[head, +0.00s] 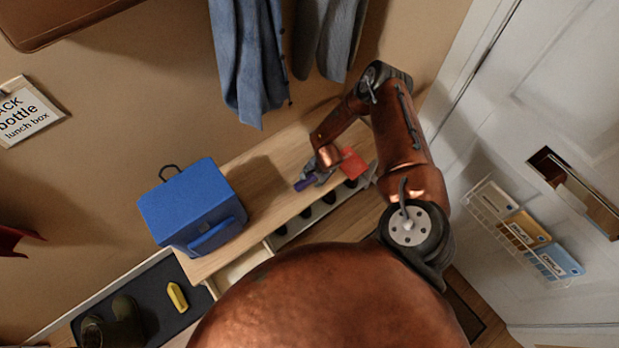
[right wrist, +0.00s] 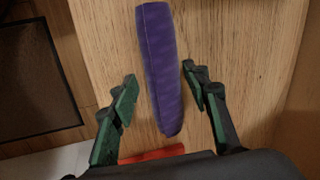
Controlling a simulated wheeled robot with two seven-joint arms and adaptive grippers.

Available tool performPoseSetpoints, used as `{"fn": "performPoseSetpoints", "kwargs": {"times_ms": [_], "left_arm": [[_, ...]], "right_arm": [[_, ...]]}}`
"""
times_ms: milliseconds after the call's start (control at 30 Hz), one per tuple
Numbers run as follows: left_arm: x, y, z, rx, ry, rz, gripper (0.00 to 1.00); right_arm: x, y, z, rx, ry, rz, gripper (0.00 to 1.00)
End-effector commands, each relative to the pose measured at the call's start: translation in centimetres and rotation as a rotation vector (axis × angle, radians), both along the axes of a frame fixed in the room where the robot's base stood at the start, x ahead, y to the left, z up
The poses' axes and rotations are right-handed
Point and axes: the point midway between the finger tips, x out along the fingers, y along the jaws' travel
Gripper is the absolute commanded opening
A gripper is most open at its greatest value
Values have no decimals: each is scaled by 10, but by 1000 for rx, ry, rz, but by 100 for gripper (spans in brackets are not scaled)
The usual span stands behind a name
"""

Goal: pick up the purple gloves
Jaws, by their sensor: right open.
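The purple gloves (right wrist: 160,70) show in the right wrist view as one long rolled purple bundle on a wooden bench top (right wrist: 235,40). My right gripper (right wrist: 160,88) is open, with one green-padded finger on each side of the near end of the bundle. Gaps show between the fingers and the bundle. In the head view, my right gripper (head: 318,176) is over the bench, and a small part of the purple gloves (head: 304,184) shows beside it. My left gripper is not in view.
A red item (head: 354,163) lies close to my right gripper; its edge also shows in the right wrist view (right wrist: 152,155). A blue box bag (head: 190,203) stands on the bench's left part. Grey-blue clothes (head: 250,60) hang above. A white door (head: 545,100) is at the right.

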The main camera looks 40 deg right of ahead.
Motion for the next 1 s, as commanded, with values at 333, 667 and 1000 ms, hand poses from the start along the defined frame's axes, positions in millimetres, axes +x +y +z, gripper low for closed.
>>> {"fn": "performPoseSetpoints", "kwargs": {"times_ms": [333,667,1000], "left_arm": [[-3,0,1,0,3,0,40],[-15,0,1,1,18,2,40],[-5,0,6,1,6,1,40]], "right_arm": [[2,2,2,0,-2,2,30],[2,2,1,0,-1,2,13],[2,1,13,1,-3,1,13]]}}
